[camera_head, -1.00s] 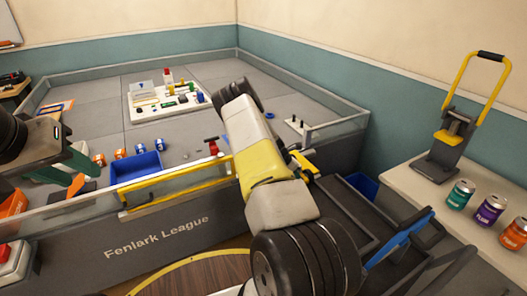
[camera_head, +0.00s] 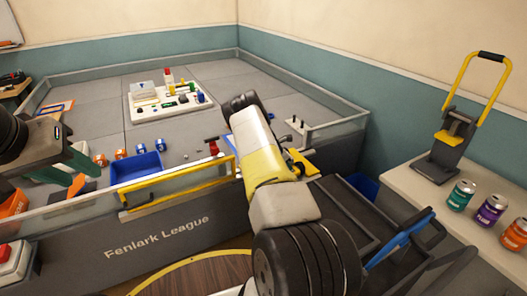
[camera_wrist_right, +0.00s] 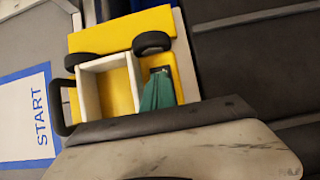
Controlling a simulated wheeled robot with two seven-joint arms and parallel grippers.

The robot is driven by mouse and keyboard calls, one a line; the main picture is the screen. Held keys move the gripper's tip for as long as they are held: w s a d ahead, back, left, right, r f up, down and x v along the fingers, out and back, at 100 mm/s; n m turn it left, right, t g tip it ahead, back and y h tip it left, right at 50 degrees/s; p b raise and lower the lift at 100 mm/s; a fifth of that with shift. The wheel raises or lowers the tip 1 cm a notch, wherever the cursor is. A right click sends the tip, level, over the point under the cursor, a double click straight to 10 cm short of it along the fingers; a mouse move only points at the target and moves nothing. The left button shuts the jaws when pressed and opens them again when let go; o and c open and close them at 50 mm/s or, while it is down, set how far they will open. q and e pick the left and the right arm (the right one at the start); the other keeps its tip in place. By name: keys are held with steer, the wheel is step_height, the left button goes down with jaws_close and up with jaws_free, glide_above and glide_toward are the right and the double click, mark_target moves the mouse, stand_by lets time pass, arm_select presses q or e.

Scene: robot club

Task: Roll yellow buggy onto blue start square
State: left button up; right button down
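The yellow buggy (camera_wrist_right: 125,75), with black wheels and an open white box, fills the middle of the right wrist view. The blue-edged white start square (camera_wrist_right: 25,115) is left of it there, with the buggy outside its visible outline. My right gripper (camera_wrist_right: 158,88) shows green fingertips together against or just beside the buggy's box; contact is unclear. In the head view my right arm hides this gripper; a yellow part, probably the buggy (camera_head: 303,162), shows beside the arm. My left gripper (camera_head: 72,174) has its green fingers apart, empty, above the field's left front edge.
A white panel board (camera_head: 165,98) lies further back. A black cart (camera_head: 375,225) and a side table with cans stand right.

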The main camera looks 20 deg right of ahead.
steer(key=shift+w+a+f, duration=0.15)
steer(key=shift+w+f, duration=0.05)
steer(key=shift+w, duration=0.65)
steer(key=shift+w+a+f, duration=0.1)
steer(key=shift+w+f, duration=0.15)
steer(key=shift+w, duration=0.6)
steer(key=shift+w+a+f, duration=0.15)
steer(key=shift+w+f, duration=0.05)
steer(key=shift+w, duration=0.65)
steer(key=shift+s+r, duration=0.1)
steer(key=shift+r, duration=0.05)
steer(key=shift+s+d+r, duration=0.1)
steer(key=shift+s+r, duration=0.1)
steer(key=shift+r, duration=0.35)
steer(key=shift+s+d+r, duration=0.1)
steer(key=shift+s+r, duration=0.1)
steer(key=shift+r, duration=0.3)
step_height(320, 180, up, 9)
steer(key=shift+r, duration=0.15)
